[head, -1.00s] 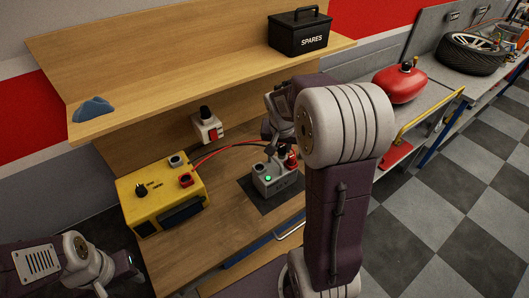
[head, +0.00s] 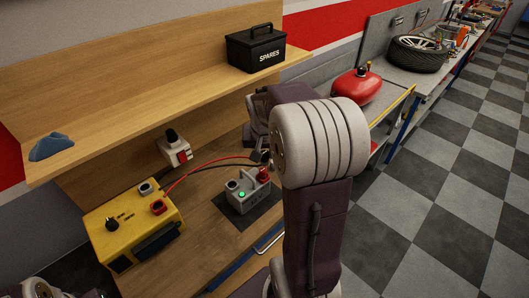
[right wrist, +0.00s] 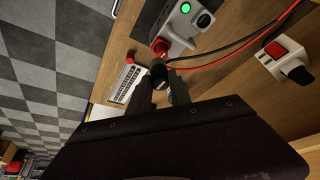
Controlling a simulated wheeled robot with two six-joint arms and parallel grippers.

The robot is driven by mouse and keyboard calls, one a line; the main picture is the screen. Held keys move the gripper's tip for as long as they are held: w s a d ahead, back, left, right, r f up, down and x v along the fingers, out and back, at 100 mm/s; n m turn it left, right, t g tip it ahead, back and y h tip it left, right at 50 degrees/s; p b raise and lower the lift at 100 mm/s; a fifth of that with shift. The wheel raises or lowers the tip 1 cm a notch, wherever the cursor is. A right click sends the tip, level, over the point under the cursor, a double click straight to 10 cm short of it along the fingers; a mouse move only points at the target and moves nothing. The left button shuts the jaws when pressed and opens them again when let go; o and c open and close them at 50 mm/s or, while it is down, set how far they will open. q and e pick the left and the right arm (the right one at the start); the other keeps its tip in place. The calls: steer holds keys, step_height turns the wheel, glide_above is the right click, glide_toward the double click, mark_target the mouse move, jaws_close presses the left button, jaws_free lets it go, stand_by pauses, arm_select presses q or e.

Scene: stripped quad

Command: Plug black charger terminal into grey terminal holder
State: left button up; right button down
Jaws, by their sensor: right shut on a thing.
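The grey terminal holder (head: 247,205), with a lit green lamp, stands on a dark mat on the bench. It also shows in the right wrist view (right wrist: 199,38). A red terminal (head: 264,174) sits in one of its sockets; the other socket (head: 232,186) looks empty. My right gripper (head: 260,152), partly hidden by my arm, is behind and above the holder. In the right wrist view its fingers (right wrist: 159,84) are shut on the black charger terminal (right wrist: 158,74), which appears close to the red terminal and apart from the holder. My left gripper is out of view.
The yellow charger (head: 135,232) stands to the left, with red and black cables running toward the terminals. A white wall unit with a red switch (head: 181,156) is behind. A shelf above carries the black SPARES box (head: 255,48) and a blue cloth (head: 50,148).

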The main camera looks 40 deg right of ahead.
steer(key=w+a, duration=0.7)
steer(key=a, duration=0.4)
steer(key=shift+w+a, duration=0.4)
steer(key=w+a+p, duration=0.4)
steer(key=w+a, duration=0.3)
steer(key=a, duration=0.4)
steer(key=shift+w+a+p, duration=0.3)
steer(key=shift+w, duration=0.1)
